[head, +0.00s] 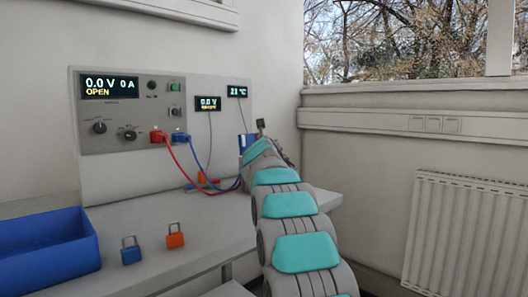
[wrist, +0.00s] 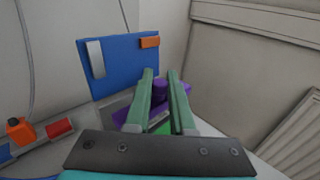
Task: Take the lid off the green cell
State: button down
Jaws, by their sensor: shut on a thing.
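My gripper (wrist: 162,76) shows in the wrist view with its two pale green fingers close together on a purple knobbed piece (wrist: 160,89), which looks like the lid. Purple also shows on either side of the fingers. A bright green patch (wrist: 163,128), likely the green cell, shows low between the fingers, beneath the purple. Whether the lid touches the cell or is apart from it I cannot tell. In the head view my own arm hides the gripper, the lid and the cell.
A blue upright panel (wrist: 120,62) with a white strip and an orange tag stands just behind the fingers. Red and blue leads (head: 198,172) run from the cycler (head: 115,115) to the bench. A blue bin (head: 45,245), a blue padlock (head: 131,254) and an orange padlock (head: 175,239) are at left.

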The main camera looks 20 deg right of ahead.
jog(key=shift+r, duration=0.5)
jog(key=shift+s+r, duration=0.1)
jog(key=s+d+b+v, duration=0.1)
jog(key=d+b+v, duration=0.1)
jog(key=v, duration=1.3)
jog(key=shift+s+r, duration=0.35)
